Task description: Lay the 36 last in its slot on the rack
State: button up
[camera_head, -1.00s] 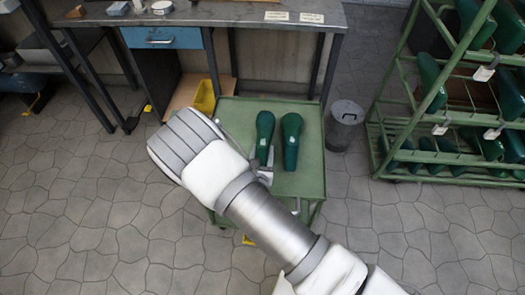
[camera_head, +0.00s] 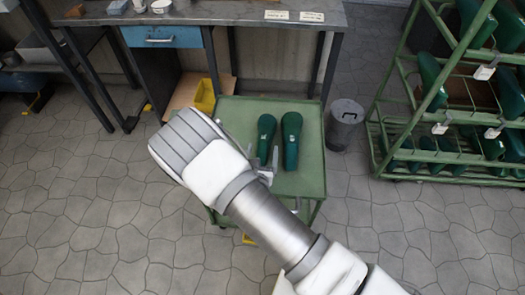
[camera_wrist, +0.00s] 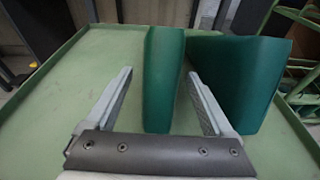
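Two dark green lasts lie side by side on the green cart top, a left last (camera_head: 266,132) and a right last (camera_head: 291,140). Each has a small white mark that I cannot read, so I cannot tell which is the 36. My gripper (camera_head: 268,156) is at the near end of the left last. In the wrist view my gripper (camera_wrist: 160,72) is open, with the left last (camera_wrist: 163,85) between its fingers and gaps on both sides. The right last (camera_wrist: 238,80) is just outside the right finger. The green rack (camera_head: 446,76) stands at the right, holding several green lasts.
The green cart top (camera_head: 311,180) is otherwise clear. A grey bin (camera_head: 345,125) stands between cart and rack. A workbench (camera_head: 225,14) with a blue drawer is behind, with a yellow bin (camera_head: 205,96) below. White tags (camera_head: 439,128) hang on the rack.

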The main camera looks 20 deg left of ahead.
jog(key=p+v, duration=0.4)
jog(key=v, duration=1.3)
jog(key=shift+s+p, duration=0.25)
jog(key=shift+p, duration=0.1)
jog(key=shift+w, duration=0.1)
